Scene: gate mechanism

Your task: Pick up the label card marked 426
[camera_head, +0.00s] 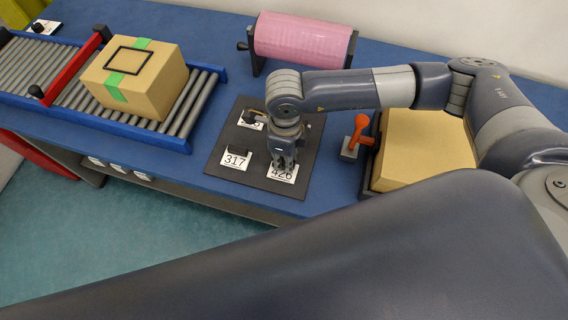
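The label card marked 426 (281,178) is a white card lying at the front right of a dark square board (216,172) on the blue table. My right gripper (284,165) points down over the card and covers its upper part. I cannot tell whether its fingers touch the card, or whether they are open or shut. A card marked 317 (235,161) with a black grip lies to the left on the board. A third card (250,123) behind is partly hidden by my wrist. My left gripper is not in view.
A roller conveyor (190,104) at the left carries a cardboard box (140,80) beside a red gate bar (76,68). A pink roll (303,40) stands behind the board. An orange lever (357,134) and another box (425,150) are to the right.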

